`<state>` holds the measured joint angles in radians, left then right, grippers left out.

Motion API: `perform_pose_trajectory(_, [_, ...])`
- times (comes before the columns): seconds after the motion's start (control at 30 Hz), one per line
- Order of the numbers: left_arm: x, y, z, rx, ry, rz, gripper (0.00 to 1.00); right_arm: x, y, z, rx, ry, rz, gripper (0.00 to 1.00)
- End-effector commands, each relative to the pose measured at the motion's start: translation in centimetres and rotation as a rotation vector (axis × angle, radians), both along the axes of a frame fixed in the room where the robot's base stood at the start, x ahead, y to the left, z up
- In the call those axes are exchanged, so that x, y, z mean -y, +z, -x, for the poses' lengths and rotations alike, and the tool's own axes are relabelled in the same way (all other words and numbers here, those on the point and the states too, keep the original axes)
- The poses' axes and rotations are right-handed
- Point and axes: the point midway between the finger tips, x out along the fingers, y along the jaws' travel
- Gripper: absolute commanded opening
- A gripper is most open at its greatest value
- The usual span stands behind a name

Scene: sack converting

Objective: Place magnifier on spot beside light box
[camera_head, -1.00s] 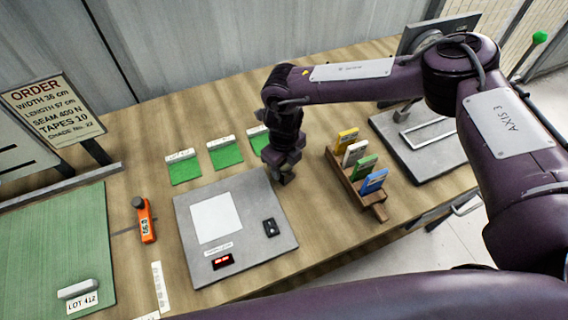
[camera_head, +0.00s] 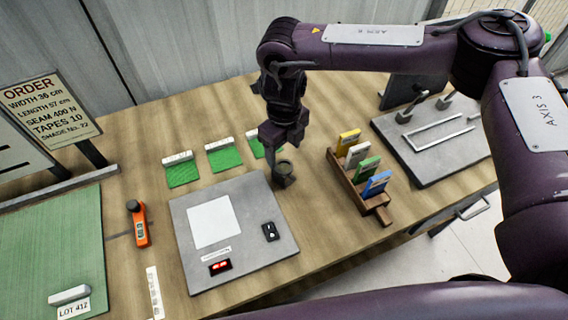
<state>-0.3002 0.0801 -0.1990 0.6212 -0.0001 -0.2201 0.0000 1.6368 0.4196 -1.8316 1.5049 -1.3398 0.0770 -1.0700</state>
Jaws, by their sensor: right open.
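The light box (camera_head: 255,215) is a flat grey panel with a white lit square, a dark switch and a red display. A small dark round piece, which looks like the magnifier (camera_head: 285,174), stands on the table just off the light box's back right edge. My right gripper (camera_head: 281,150) is open, pointing down just above and behind it. I cannot tell whether the fingers still touch it. Any marked spot under it is hidden. My left gripper is not in view.
A wooden rack (camera_head: 360,190) with several coloured cards stands to the right. Green swatches (camera_head: 183,173) lie behind the light box. An orange tool (camera_head: 139,224) and a green mat (camera_head: 55,245) are at left. A grey stand (camera_head: 435,140) is at back right.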

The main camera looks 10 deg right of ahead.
Motion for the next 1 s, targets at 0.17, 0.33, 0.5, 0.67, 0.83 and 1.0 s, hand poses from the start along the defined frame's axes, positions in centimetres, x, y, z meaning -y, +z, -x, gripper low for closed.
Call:
perform_pose_trajectory(0.17, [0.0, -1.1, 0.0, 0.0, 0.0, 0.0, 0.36, 0.0, 2.6, -0.1, 0.002, -0.001, 0.0, 0.65])
perform_pose_trajectory(0.33, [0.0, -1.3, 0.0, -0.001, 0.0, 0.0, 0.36, 0.0, 3.8, 0.0, 0.001, -0.001, 0.001, 0.65])
perform_pose_trajectory(0.5, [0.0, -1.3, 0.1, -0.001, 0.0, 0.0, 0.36, 0.0, 4.0, 0.0, -0.001, -0.001, 0.001, 0.65])
perform_pose_trajectory(0.67, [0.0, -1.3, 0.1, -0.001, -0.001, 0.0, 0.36, 0.0, 3.9, 0.0, -0.001, -0.001, 0.001, 0.65])
perform_pose_trajectory(0.83, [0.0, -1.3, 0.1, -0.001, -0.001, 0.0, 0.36, 0.0, 3.9, 0.0, 0.0, -0.001, 0.0, 0.65])
perform_pose_trajectory(1.0, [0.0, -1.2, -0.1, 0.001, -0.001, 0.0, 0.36, 0.0, 3.9, 0.0, 0.0, 0.0, 0.0, 0.65])
